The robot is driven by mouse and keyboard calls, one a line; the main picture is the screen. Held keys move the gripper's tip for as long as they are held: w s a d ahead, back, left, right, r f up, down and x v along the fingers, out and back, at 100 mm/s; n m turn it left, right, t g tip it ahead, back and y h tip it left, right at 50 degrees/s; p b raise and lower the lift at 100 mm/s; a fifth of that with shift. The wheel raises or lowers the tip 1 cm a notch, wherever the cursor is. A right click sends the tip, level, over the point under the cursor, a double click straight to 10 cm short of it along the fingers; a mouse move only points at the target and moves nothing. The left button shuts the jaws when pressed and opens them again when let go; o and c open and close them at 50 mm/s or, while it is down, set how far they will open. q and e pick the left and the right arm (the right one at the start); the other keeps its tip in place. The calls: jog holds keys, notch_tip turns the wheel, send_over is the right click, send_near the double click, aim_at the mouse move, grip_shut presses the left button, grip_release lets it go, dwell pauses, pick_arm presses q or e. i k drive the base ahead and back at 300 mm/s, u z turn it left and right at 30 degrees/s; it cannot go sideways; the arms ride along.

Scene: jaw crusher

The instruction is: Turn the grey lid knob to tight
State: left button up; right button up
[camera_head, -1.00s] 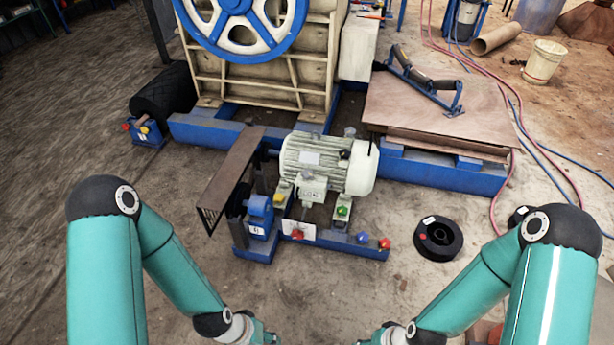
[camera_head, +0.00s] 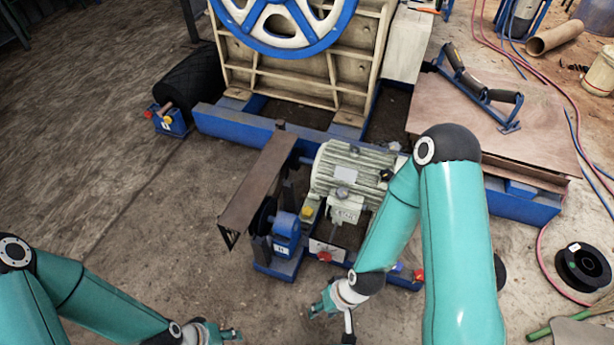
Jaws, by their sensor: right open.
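The pale electric motor (camera_head: 345,172) stands on the blue frame in front of the crusher. Its light terminal box (camera_head: 344,212) has a small round grey knob (camera_head: 342,193) on top. I cannot read the knob's setting. My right gripper (camera_head: 331,320) is open below the motor frame in the picture, apart from the knob. My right arm covers the motor's right end and part of the frame. My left gripper (camera_head: 219,334) is at the bottom edge, far from the knob. Its fingers are too small and cut off to judge.
A brown belt guard (camera_head: 258,185) and a blue bearing block (camera_head: 286,235) stand left of the motor. Red buttons, one of them a red knob (camera_head: 324,256), line the frame's front. A black spool (camera_head: 583,266) lies at right. Open floor lies at left.

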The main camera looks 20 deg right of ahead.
aim_at(343, 193)
jog(key=u, duration=0.05)
jog(key=i, duration=1.05)
jog(key=z, duration=0.45)
